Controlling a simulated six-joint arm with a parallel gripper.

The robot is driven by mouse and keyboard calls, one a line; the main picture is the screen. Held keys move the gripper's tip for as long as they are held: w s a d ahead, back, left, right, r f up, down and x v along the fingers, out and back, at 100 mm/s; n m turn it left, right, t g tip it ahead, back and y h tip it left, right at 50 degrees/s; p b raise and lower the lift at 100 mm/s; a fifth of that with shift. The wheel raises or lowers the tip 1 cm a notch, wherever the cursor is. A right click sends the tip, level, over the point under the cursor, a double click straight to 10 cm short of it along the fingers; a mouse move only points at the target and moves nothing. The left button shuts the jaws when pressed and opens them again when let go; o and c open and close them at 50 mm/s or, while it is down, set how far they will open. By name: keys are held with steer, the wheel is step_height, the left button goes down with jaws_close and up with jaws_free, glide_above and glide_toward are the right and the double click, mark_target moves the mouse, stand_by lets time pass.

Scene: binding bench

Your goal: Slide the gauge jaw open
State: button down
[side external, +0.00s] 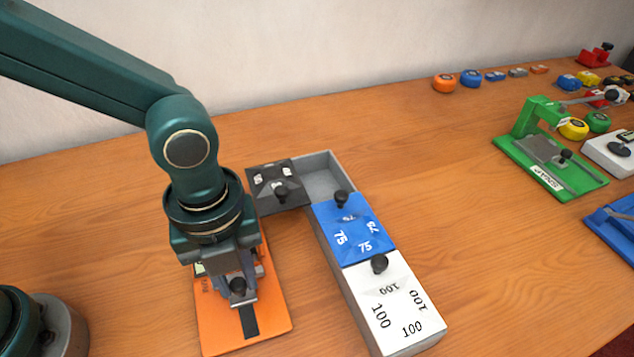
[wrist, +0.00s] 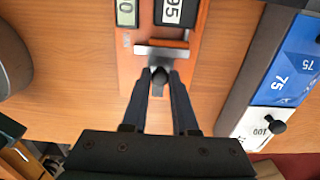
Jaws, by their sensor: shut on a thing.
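The gauge is an orange board (side external: 268,322) with a dark slot strip (side external: 249,322) near its front end; it also shows in the wrist view (wrist: 200,80). Its sliding jaw is a grey bar (wrist: 150,52) with a black knob (wrist: 160,75); the knob also shows in the side view (side external: 238,286). My gripper (wrist: 160,82) is shut on the knob, one finger on each side. In the wrist view a small display (wrist: 127,12) reads 0 beside a plate (wrist: 175,12) marked 95. In the side view my arm hides the gauge's far part.
A grey L-shaped tray (side external: 330,172) stands right of the gauge, holding knobbed blocks: dark (side external: 275,187), blue 75 (side external: 352,230) and white 100 (side external: 395,310). One cell is empty. A green stapler-like tool (side external: 545,160) and tape rolls (side external: 445,83) stand farther right.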

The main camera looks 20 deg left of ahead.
steer(key=shift+d, duration=0.1)
steer(key=shift+s+d, duration=0.7)
steer(key=shift+s, duration=0.05)
steer(key=c, duration=1)
jaws_free()
steer(key=shift+o, duration=0.2)
steer(key=shift+r, duration=0.1)
step_height(320, 180, up, 10)
